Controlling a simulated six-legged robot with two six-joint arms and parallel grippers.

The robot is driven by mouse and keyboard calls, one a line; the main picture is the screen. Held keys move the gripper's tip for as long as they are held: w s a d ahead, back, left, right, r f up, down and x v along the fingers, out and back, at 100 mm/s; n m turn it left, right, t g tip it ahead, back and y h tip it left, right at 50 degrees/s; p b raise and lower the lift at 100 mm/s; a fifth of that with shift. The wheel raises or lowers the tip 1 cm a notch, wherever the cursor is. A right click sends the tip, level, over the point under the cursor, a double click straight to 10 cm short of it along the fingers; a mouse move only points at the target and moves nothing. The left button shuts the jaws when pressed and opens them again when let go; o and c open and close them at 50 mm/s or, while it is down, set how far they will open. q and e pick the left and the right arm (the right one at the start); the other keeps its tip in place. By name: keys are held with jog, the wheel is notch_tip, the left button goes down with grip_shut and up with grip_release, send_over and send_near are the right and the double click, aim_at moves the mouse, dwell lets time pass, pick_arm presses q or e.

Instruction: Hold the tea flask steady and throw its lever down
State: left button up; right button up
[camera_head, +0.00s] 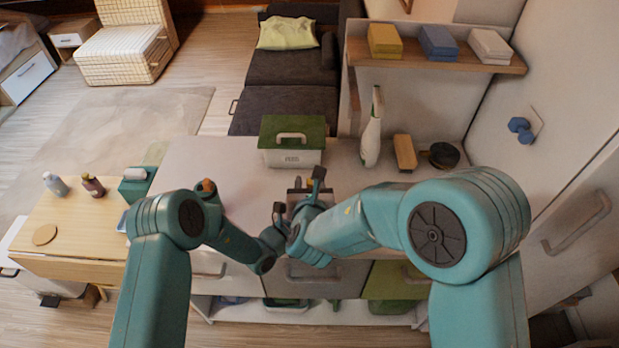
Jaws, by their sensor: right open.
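My right gripper (298,194) is over the front middle of the white counter, with its dark fingers apart. A small grey-brown thing (297,188) shows between and behind the fingers; I cannot tell whether it is the tea flask or whether the fingers touch it. No lever can be made out. My left arm reaches in to the same spot, where its wrist (270,240) meets the right wrist in the picture; its fingers cannot be told apart. An orange-brown knob (207,185) shows just behind my left arm; what it belongs to is hidden.
On the counter (215,160) stand a green-lidded box (291,155), a white bottle (371,135), a wooden block (405,152) and a black round pan (440,155). A shelf (420,55) with three boxes overhangs the right. A wooden table (75,225) with small bottles is left.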

aim_at(310, 185)
jog(key=shift+x, duration=1.55)
grip_shut()
jog(key=shift+d+m+y, duration=0.5)
jog(key=shift+m+y, duration=0.4)
jog(key=shift+m, duration=0.2)
jog(key=shift+d+f+m+y, duration=0.1)
jog(key=shift+m+y, duration=0.2)
jog(key=shift+m, duration=0.2)
grip_release()
jog(key=shift+s, duration=0.1)
